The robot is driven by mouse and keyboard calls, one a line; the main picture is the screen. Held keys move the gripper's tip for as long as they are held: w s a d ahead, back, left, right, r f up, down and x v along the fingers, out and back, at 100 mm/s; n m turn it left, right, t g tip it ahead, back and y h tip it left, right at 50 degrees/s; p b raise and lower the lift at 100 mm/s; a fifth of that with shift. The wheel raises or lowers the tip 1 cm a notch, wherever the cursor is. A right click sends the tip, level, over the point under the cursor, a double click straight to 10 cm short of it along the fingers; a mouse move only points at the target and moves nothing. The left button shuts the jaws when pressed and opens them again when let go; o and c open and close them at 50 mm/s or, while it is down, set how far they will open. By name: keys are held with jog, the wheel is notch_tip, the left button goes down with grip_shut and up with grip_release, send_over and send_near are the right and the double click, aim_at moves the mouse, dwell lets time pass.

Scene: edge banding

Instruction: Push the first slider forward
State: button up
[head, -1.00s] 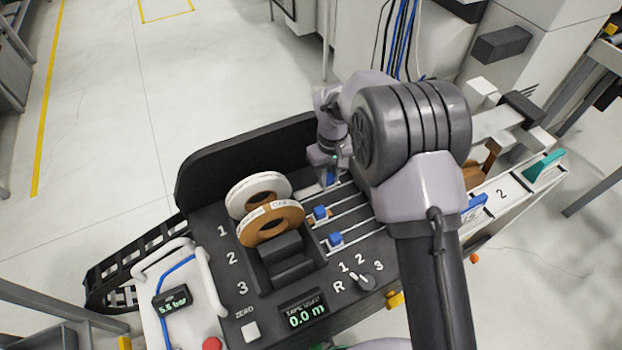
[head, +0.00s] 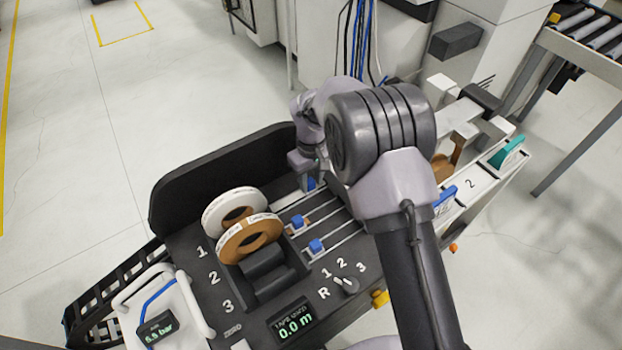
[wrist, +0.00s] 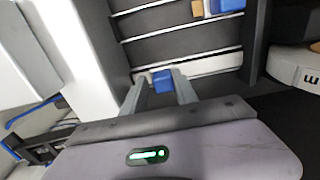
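The first slider is a blue knob (head: 311,184) on the rail farthest back, beside the label 1 row; my gripper partly hides it in the head view. In the wrist view the same blue knob (wrist: 162,81) sits snugly between my two fingertips, with no clear gap on either side. My gripper (head: 309,174) reaches down onto it from above. The second slider (head: 297,221) and the third slider (head: 316,245) are blue knobs on the nearer rails, apart from my gripper.
A white tape roll (head: 226,203) and a brown tape roll (head: 249,240) stand left of the rails. A dark upright panel (head: 215,172) runs behind them. Blue (head: 446,196) and teal (head: 508,152) parts are at the right.

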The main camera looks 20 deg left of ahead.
aim_at(311, 180)
notch_tip(311, 180, up, 18)
jog(key=p, duration=0.5)
jog(key=shift+f+p, duration=0.25)
jog(key=shift+p, duration=0.15)
